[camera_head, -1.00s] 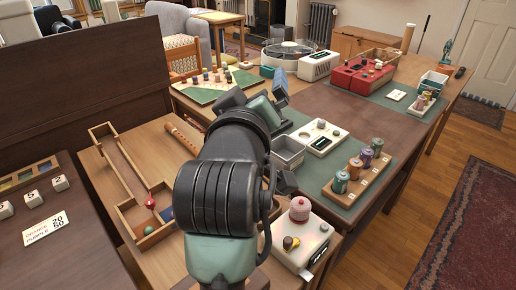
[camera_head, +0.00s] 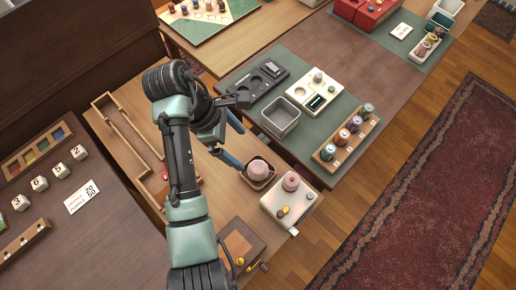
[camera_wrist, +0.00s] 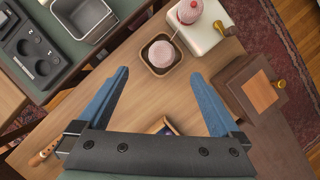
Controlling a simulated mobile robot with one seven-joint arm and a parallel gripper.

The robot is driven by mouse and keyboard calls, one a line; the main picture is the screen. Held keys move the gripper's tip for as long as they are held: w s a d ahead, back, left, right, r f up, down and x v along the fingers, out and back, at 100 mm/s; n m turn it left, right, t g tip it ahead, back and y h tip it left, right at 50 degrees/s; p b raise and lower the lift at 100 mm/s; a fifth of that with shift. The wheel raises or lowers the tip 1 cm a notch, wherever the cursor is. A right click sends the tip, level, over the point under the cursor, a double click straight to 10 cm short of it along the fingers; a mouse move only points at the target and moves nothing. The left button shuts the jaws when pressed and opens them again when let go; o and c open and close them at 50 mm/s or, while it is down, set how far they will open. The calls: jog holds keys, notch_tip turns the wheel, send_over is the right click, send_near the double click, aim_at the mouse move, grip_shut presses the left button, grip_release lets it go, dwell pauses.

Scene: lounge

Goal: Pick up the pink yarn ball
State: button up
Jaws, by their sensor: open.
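A pale pink, rounded yarn ball (camera_head: 258,169) sits in a small square wooden tray (camera_head: 247,181) on the wooden table. In the wrist view the ball (camera_wrist: 162,52) lies in the tray, just beyond the gap between my fingertips. My gripper (camera_head: 243,149) is open and empty, with its two blue fingers apart to the left of and above the tray; it also shows in the wrist view (camera_wrist: 159,73). The fingers do not appear to touch the ball. A second, darker pink round object (camera_head: 291,181) sits on a white box (camera_head: 278,206) beside the tray.
A grey metal bin (camera_head: 281,117) and a white panel (camera_head: 315,96) stand on the green mat behind. A rack of spools (camera_head: 345,139) lies to the right. A brown wooden box (camera_head: 241,243) is at the near edge. A long wooden tray (camera_head: 123,140) lies left.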

send_over(257, 167)
jog(key=a, duration=0.2)
notch_tip(257, 167, down, 6)
jog(key=shift+a+r, duration=0.1)
jog(key=shift+r, duration=0.1)
jog(key=shift+a+b+x, duration=0.2)
jog(key=shift+b+x, duration=0.2)
jog(key=shift+x, duration=2.55)
jog(key=shift+f, duration=0.1)
jog(key=shift+c, duration=0.3)
jog(key=c, duration=1.4)
